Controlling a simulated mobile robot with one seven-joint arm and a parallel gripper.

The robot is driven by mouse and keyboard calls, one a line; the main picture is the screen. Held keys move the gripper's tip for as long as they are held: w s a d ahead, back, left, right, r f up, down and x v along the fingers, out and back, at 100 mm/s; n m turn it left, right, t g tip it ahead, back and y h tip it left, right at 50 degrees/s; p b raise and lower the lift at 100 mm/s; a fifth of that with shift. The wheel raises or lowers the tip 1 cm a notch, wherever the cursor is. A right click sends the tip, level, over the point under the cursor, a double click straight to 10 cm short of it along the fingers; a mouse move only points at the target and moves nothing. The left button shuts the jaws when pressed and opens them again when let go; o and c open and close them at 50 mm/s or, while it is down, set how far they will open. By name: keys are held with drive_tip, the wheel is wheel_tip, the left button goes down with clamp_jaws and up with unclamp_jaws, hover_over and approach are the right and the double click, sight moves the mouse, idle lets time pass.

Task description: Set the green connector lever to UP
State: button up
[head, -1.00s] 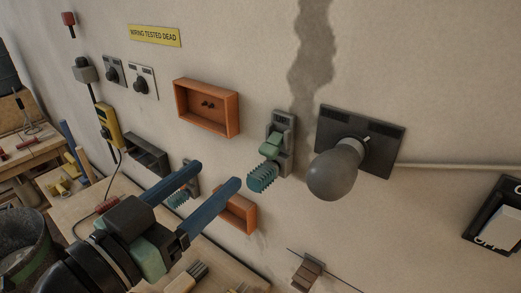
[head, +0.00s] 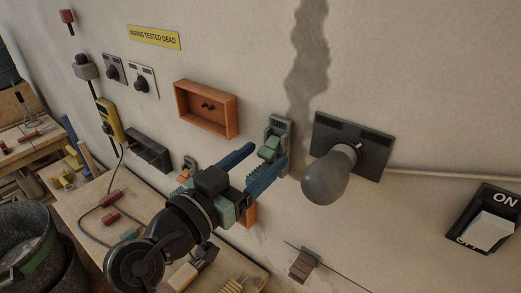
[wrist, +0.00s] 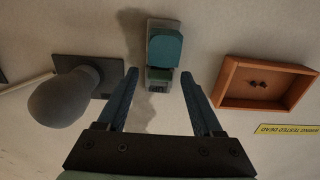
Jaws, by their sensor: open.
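The green connector lever (head: 269,149) sits on a grey wall plate (head: 280,127), between the orange box and the lamp. In the wrist view, which is upside down, its broad teal handle (wrist: 165,47) lies at the picture's far side, toward the lower wall, so the lever looks down. My gripper (head: 266,153) is open in front of the connector, its two blue fingers spread to either side. In the wrist view my gripper (wrist: 160,75) has nothing between its fingers, and the connector is centred beyond the tips. In the head view the fingers and wrist hide the handle's lower part.
A grey bulb lamp (head: 326,177) juts from the wall close to the right of my gripper. An orange box (head: 236,113) is at upper left. A black ON/OFF switch (head: 488,218) is far right. A workbench (head: 88,213) with loose parts lies below left.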

drive_tip(key=shift+w+d, duration=0.2)
drive_tip(key=shift+w, duration=0.1)
clamp_jaws()
